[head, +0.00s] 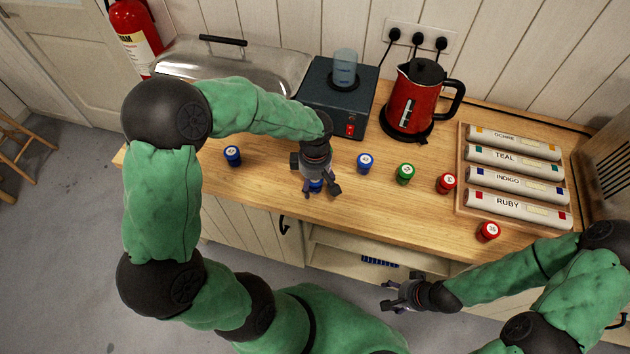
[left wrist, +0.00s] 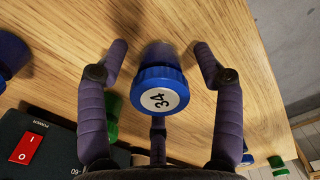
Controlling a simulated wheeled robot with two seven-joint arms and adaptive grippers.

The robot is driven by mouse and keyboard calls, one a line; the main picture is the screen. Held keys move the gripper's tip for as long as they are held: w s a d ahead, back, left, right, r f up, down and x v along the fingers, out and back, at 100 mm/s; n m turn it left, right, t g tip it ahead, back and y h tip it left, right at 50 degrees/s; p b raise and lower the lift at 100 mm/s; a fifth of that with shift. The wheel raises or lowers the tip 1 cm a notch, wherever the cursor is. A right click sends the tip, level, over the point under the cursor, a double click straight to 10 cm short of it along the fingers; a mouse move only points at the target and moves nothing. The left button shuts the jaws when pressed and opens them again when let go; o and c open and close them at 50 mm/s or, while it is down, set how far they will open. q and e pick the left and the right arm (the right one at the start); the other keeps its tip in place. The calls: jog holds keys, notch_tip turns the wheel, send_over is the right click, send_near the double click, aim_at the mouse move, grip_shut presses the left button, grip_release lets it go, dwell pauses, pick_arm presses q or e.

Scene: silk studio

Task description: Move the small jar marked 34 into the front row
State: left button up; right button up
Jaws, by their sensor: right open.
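The small jar marked 34 (left wrist: 160,88) has a ribbed blue lid with a white number disc. It stands on the wooden counter between the fingers of my left gripper (left wrist: 160,65), with gaps visible on both sides. In the head view the left gripper (head: 320,191) hangs over the counter, and the blue jar (head: 316,186) shows partly between its fingers. My left gripper is open around the jar. My right gripper (head: 386,296) is open and empty, in front of the counter's front edge.
Other small jars stand on the counter: blue (head: 232,156), blue (head: 365,163), green (head: 405,174), red (head: 446,183) and a red one nearer the front (head: 487,232). Behind are a dark heater box (head: 325,105), a red kettle (head: 412,100) and a tray of labelled rolls (head: 461,185).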

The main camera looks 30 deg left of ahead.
pick_arm(q)
jog(key=shift+r, duration=0.2)
notch_tip(320, 180, up, 12)
jog(key=p, duration=0.2)
jog(key=shift+p, duration=0.3)
jog(key=shift+f, duration=0.1)
dwell(0.3)
